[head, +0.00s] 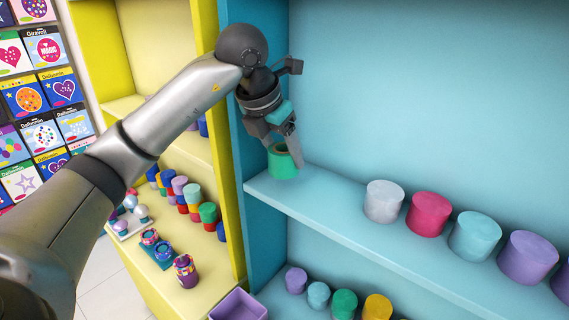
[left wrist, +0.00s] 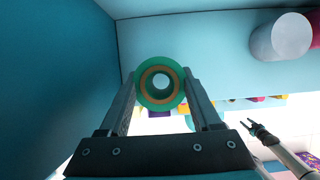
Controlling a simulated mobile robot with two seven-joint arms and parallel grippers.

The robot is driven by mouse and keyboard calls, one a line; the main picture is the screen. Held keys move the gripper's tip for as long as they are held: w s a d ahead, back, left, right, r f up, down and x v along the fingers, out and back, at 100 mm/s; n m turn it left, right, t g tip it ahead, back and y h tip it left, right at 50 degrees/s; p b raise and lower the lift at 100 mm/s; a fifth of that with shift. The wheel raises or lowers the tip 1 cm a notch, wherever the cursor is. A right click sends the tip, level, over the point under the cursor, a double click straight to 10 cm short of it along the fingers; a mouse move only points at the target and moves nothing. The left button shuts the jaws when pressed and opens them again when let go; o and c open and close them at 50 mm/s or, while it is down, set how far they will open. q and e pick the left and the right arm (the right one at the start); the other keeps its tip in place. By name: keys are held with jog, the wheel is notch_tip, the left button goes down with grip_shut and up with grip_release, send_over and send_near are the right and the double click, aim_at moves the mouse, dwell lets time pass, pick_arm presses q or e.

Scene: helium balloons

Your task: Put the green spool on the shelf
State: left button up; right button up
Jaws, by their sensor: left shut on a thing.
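The green spool (head: 283,163) is between the fingers of my left gripper (head: 287,145), at the left end of the blue shelf (head: 330,205). In the left wrist view the spool (left wrist: 160,72) shows end-on, with an orange ring inside, and the gripper's two fingers are shut on its sides. There it overlaps the shelf's edge; I cannot tell whether it touches the shelf. My right gripper (left wrist: 250,127) shows small at the lower right of the left wrist view, its fingers apart and empty.
White, pink, turquoise and purple cylinders stand along the shelf, beginning with the white one (head: 384,201). The shelf is bare between it and the spool. A blue side wall (head: 262,230) bounds the left. Smaller spools stand on a lower shelf. A yellow shelf unit (head: 180,250) holds goods.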

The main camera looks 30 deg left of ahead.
pick_arm(q)
notch_tip(320, 180, down, 3)
jog(key=shift+w+f+p, duration=0.2)
jog(key=shift+f+p, duration=0.05)
jog(key=shift+p, duration=0.15)
jog(key=shift+d, duration=0.1)
jog(key=shift+f, duration=0.25)
jog(key=o, duration=1.4)
jog(key=shift+r, duration=0.1)
jog(key=shift+o, duration=0.2)
jog(key=shift+r, duration=0.1)
